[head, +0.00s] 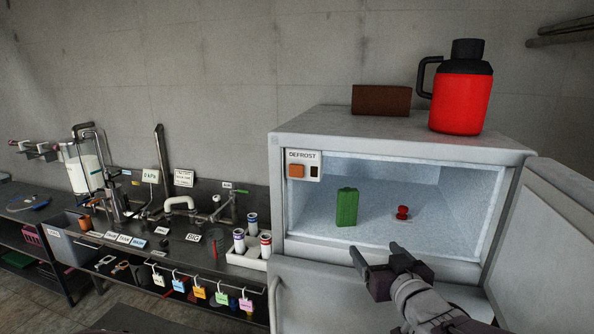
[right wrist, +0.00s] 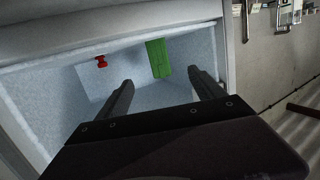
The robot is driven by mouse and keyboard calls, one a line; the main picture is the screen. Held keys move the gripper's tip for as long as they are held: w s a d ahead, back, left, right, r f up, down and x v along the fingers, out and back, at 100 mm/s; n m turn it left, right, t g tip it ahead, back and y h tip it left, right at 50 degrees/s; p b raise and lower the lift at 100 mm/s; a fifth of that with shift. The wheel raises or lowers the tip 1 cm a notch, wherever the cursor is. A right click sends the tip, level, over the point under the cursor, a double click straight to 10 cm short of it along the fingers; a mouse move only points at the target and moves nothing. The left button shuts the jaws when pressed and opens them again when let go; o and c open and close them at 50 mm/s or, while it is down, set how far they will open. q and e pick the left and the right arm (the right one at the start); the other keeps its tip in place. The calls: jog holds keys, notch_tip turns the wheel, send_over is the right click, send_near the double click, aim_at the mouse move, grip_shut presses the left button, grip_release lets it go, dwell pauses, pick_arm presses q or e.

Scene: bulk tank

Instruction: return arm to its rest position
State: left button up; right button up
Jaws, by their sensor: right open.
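My right gripper (head: 377,252) is in front of the open freezer compartment, at its lower edge. Its fingers are apart with nothing between them. In the right wrist view the two fingers (right wrist: 161,90) point into the compartment. A green block-shaped item (head: 347,207) stands inside the freezer, and it also shows in the right wrist view (right wrist: 158,58). A small red knob-like item (head: 402,213) sits to its right in the head view, and it shows in the right wrist view (right wrist: 101,62). Neither item touches the gripper. My left gripper is not in view.
The freezer door (head: 570,215) hangs open at the right. A red jug (head: 461,100) and a brown box (head: 381,100) stand on the freezer top. A dark workbench (head: 170,245) with pipes, labels and a rack of white cylinders (head: 251,250) lies at the left.

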jog(key=s+f+m+g+h, duration=0.1)
jog(key=s+f+g, duration=0.15)
jog(key=f, duration=0.55)
jog(key=s+f+g, duration=0.1)
jog(key=f+g, duration=0.2)
jog(key=f, duration=0.4)
jog(key=s+f+g, duration=0.4)
jog(key=s+f, duration=0.1)
jog(key=s, duration=0.4)
jog(key=s+f+g, duration=0.5)
jog(key=s+f, duration=0.1)
jog(key=s, duration=0.2)
jog(key=shift+s+f+m+h, duration=0.15)
jog(key=shift+s+m+h, duration=0.15)
jog(key=shift+s+h, duration=0.1)
